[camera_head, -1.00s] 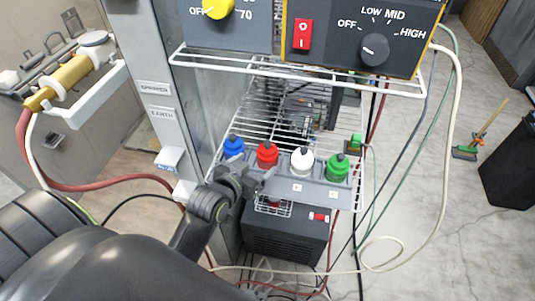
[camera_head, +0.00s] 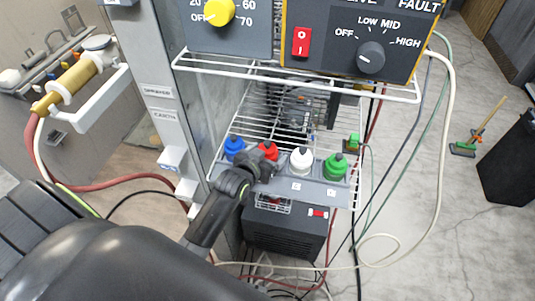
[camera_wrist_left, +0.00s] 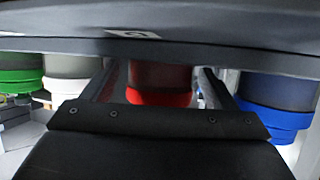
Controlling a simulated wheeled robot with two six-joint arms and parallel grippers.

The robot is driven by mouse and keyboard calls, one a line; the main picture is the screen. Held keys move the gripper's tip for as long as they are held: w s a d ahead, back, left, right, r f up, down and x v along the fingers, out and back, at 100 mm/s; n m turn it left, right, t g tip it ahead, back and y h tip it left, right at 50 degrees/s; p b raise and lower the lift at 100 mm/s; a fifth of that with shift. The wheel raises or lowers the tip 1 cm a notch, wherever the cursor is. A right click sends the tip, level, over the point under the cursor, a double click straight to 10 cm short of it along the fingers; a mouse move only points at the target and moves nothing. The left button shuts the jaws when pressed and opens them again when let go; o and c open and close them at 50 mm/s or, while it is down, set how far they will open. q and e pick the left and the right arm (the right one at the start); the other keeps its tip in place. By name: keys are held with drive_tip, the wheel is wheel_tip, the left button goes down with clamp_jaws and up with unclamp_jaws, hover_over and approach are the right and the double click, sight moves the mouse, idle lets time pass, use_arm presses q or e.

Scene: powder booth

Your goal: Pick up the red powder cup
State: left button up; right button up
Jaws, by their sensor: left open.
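The red powder cup (camera_head: 269,149) sits in the grey holder (camera_head: 318,191) between the blue and white cups, its lower part hidden behind my gripper in the head view. My left gripper (camera_head: 266,165) is right at the red cup. In the left wrist view the red cup (camera_wrist_left: 160,88) lies between the two open fingers (camera_wrist_left: 158,85), with a finger on each side. I cannot tell whether the fingers touch it. My right gripper is not in view.
The blue cup (camera_head: 233,146), white cup (camera_head: 301,160) and green cup (camera_head: 336,166) stand close beside it in the same row. A wire shelf (camera_head: 285,110) lies behind, and control boxes (camera_head: 352,42) sit above. Hoses and cables hang at the right.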

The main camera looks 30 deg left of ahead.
use_arm(q)
drive_tip(key=shift+c, duration=0.3)
drive_tip(key=c, duration=1)
drive_tip(key=shift+o, duration=0.2)
drive_tip(key=shift+r, duration=0.1)
